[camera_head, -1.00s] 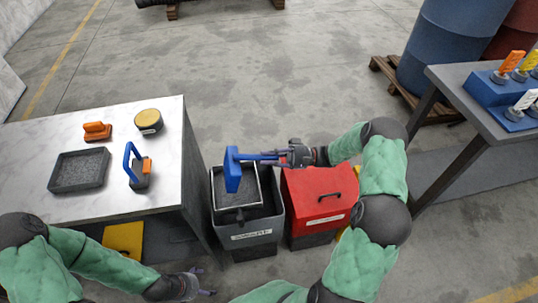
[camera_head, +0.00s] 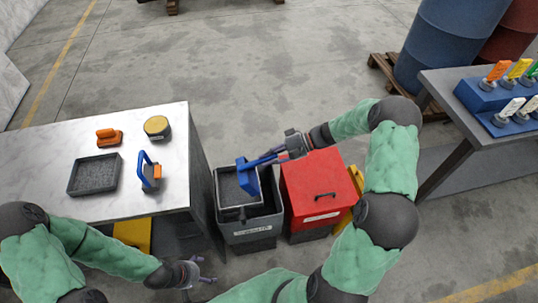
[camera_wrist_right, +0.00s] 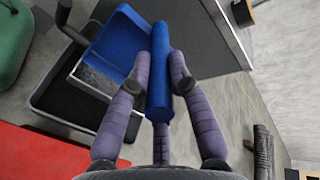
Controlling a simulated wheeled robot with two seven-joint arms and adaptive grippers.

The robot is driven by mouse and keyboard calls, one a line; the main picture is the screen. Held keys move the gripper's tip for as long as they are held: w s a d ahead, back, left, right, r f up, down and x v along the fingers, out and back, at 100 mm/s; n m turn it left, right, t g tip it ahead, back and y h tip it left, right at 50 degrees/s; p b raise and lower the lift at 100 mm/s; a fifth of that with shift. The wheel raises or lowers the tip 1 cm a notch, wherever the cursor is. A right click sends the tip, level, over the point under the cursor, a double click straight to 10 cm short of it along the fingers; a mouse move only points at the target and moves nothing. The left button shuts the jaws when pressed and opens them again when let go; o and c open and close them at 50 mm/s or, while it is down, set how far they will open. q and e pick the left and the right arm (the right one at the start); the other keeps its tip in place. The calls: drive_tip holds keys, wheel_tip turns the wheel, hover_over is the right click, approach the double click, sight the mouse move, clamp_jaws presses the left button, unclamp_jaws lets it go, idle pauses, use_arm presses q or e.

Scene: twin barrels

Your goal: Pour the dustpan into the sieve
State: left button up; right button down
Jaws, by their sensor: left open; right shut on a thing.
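The blue dustpan (camera_head: 248,178) is over the right part of the sieve, its pan tilted; I see nothing loose in it. My right gripper (camera_head: 279,154) is shut on its handle, above and right of the sieve. The wrist view shows the blue handle (camera_wrist_right: 160,75) between my fingers and the pan (camera_wrist_right: 125,38) beyond. The sieve (camera_head: 228,188), a light-rimmed square frame with a grey inside, sits at the top of a dark grey bin (camera_head: 252,234). Its metal frame (camera_wrist_right: 92,82) is partly hidden by the pan. My left gripper (camera_head: 205,274) is open and empty near the bottom edge.
A red lidded bin (camera_head: 315,180) stands right of the grey bin. The pale table (camera_head: 80,140) at left holds a dark tray (camera_head: 93,190), an orange-handled tool, a yellow-topped round item and a blue-handled tool. A second table (camera_head: 455,90) is at right.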

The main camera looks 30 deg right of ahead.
drive_tip(key=shift+r+h+p, duration=0.25)
drive_tip(key=shift+h+p, duration=0.05)
drive_tip(key=shift+p, duration=0.15)
wheel_tip(320, 180, up, 2)
drive_tip(key=g+h+p, duration=0.1)
drive_tip(key=h+p, duration=0.2)
drive_tip(key=p, duration=0.3)
drive_tip(key=g+h+p, duration=0.1)
drive_tip(key=h+p, duration=0.2)
drive_tip(key=p, duration=0.3)
drive_tip(key=shift+r+h, duration=0.1)
drive_tip(key=shift+h, duration=0.2)
drive_tip(key=shift+p, duration=0.45)
drive_tip(key=shift+h, duration=0.3)
